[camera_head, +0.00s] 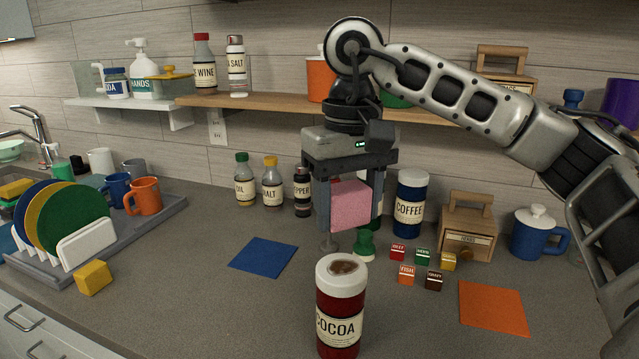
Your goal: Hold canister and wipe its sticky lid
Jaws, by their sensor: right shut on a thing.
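The cocoa canister (339,318) stands upright on the counter at the front middle, red with a cream label reading COCOA. Its white lid (342,284) carries a brown, sticky-looking stain (344,267) on top. My right gripper (350,212) points down and is shut on a pink sponge (351,204). The sponge is above and behind the lid in the picture, apart from it. My left gripper is not in the picture, and nothing holds the canister.
A blue cloth (263,257) and an orange cloth (493,308) lie flat on either side. Behind are a coffee canister (410,205), a green object (365,243), several small labelled cubes and bottles. A dish rack tray (160,215) and a yellow sponge (93,278) are at left.

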